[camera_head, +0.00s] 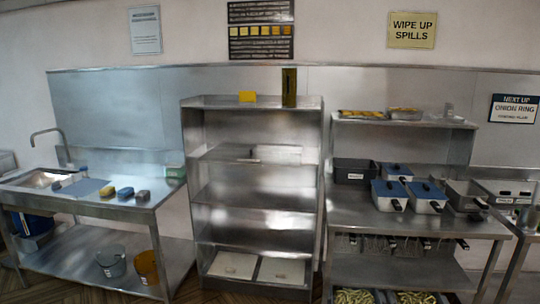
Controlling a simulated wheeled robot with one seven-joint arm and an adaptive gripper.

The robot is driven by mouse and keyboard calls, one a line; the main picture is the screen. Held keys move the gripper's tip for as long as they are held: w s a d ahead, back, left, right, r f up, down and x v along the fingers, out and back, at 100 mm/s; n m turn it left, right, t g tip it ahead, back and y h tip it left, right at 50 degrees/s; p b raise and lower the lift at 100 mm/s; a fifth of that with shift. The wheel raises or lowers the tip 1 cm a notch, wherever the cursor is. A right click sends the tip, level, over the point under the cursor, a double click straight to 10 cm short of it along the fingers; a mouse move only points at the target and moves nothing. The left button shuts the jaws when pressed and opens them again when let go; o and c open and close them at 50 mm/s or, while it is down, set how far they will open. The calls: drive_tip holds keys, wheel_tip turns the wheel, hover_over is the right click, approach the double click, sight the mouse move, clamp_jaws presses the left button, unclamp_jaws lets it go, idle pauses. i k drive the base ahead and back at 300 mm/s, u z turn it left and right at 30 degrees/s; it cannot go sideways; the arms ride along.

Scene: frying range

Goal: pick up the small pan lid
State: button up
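Several pale pans with blue tops stand on the right-hand steel table. The smallest-looking blue top (396,169) is at the back, and two larger ones, the left blue top (388,189) and the right blue top (427,190), are in front. The blue tops look like lids, but I cannot tell for sure which is the small pan lid. Two flat pale panels, the left panel (233,264) and the right panel (282,271), lie on the lowest shelf of the middle rack, each with a small knob-like mark. My gripper is not in view.
The middle steel rack (258,217) has mostly bare shelves. A black bin (354,172) and metal baskets (465,194) flank the pans. A sink table (140,213) is at left, with two buckets on its lower shelf. Wooden floor shows at the front.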

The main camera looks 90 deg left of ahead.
sight(240, 154)
drive_tip(key=u, duration=2.95)
drive_tip(key=k, duration=0.5)
drive_tip(key=u, duration=1.05)
drive_tip(key=i, duration=1.55)
drive_tip(key=u, duration=0.65)
drive_tip(key=i, duration=1.65)
drive_tip(key=z, duration=0.85)
drive_tip(key=i, duration=0.9)
drive_tip(key=z, duration=1.55)
drive_tip(key=i, duration=0.55)
drive_tip(key=z, duration=0.45)
